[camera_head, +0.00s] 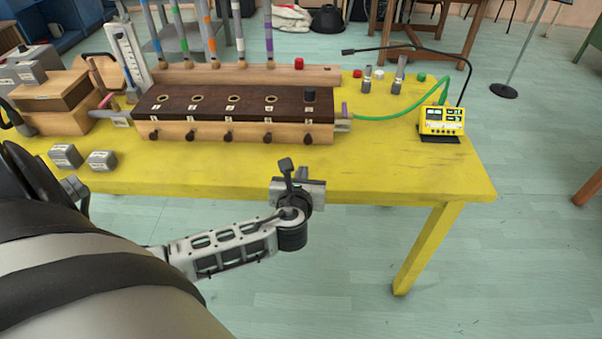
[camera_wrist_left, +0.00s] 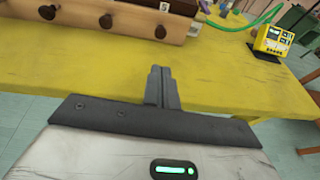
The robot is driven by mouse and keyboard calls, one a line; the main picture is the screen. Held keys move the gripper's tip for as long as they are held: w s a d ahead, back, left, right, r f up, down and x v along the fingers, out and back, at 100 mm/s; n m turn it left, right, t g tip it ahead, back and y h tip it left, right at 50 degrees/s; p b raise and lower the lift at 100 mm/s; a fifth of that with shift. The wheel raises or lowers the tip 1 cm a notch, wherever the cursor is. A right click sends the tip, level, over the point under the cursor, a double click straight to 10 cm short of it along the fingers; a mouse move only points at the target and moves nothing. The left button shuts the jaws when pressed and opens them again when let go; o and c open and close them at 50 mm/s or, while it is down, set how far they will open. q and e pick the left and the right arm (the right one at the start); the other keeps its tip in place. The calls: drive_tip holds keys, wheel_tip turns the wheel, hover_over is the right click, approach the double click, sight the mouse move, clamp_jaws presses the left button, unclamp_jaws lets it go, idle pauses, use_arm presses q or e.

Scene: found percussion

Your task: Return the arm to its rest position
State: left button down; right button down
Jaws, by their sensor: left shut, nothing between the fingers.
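My left arm (camera_head: 225,248) reaches in from the lower left of the head view. Its gripper (camera_head: 286,166) is at the front edge of the yellow table (camera_head: 380,172), in front of the wooden box. In the left wrist view the two dark fingers (camera_wrist_left: 161,86) stand pressed together with nothing between them. They show against the yellow tabletop (camera_wrist_left: 225,90) and seem clear of any object. My right gripper is in neither view.
A long wooden box (camera_head: 240,133) with holes and knobs stands on the table. A yellow meter (camera_head: 441,121) with a green cable stands at the right. Two small grey blocks (camera_head: 102,160) lie near the left front. The right front tabletop is clear.

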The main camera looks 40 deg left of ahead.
use_arm(q)
drive_tip(key=shift+s+d+r, duration=0.15)
drive_tip(key=shift+s+d, duration=0.2)
drive_tip(key=shift+s, duration=0.2)
drive_tip(key=s+d+f+n+g+h, duration=0.1)
drive_tip(key=s+d+f+n+h, duration=0.3)
drive_tip(key=s+d+n, duration=0.4)
drive_tip(key=s+d+f+n+g+h, duration=0.1)
drive_tip(key=s+d+f+n+h, duration=0.3)
drive_tip(key=d+n, duration=0.5)
drive_tip(key=s+n+h, duration=0.2)
drive_tip(key=s+n, duration=0.1)
drive_tip(key=n, duration=0.7)
drive_tip(key=shift+s+d+f, duration=0.2)
drive_tip(key=shift+s+d, duration=0.15)
drive_tip(key=shift+s, duration=0.05)
drive_tip(key=shift+a, duration=0.1)
